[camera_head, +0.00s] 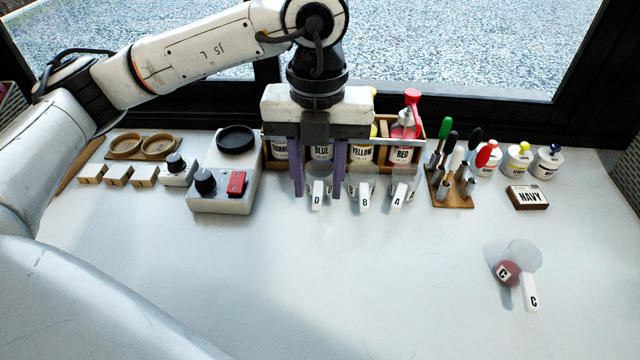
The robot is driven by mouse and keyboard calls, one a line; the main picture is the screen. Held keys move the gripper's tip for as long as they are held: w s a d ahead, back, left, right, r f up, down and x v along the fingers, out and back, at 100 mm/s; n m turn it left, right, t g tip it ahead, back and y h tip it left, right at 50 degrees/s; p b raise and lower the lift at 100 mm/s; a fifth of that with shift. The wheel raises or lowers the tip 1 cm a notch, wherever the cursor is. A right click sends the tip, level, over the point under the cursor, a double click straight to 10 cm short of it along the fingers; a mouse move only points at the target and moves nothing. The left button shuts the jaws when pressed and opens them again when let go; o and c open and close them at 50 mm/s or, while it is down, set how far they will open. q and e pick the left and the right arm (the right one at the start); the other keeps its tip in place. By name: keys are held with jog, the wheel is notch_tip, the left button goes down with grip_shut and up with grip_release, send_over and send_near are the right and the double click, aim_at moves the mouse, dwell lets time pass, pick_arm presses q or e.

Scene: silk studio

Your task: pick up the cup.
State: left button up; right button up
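Small clear cups with white lettered handles stand on the pale table: cup D (317,196), cup B (365,194) and cup A (400,192) in a row before the bottle rack. Another clear cup, C (523,258), stands apart at the right, with a dark red round piece marked C (508,272) at its left side. My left gripper (318,194) points down, its two purple fingers spread apart at either side of cup D in the picture. I cannot tell whether the fingertips are above the cup or around it. My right gripper is not in view.
A wooden rack (418,158) of labelled bottles stands behind the cups. A grey device (225,172) with a red switch is left of them.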

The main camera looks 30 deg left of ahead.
aim_at(318, 196)
pick_arm(q)
jog(key=f, duration=0.5)
jog(key=shift+w+a, duration=0.25)
grip_shut()
jog(key=shift+r, duration=0.1)
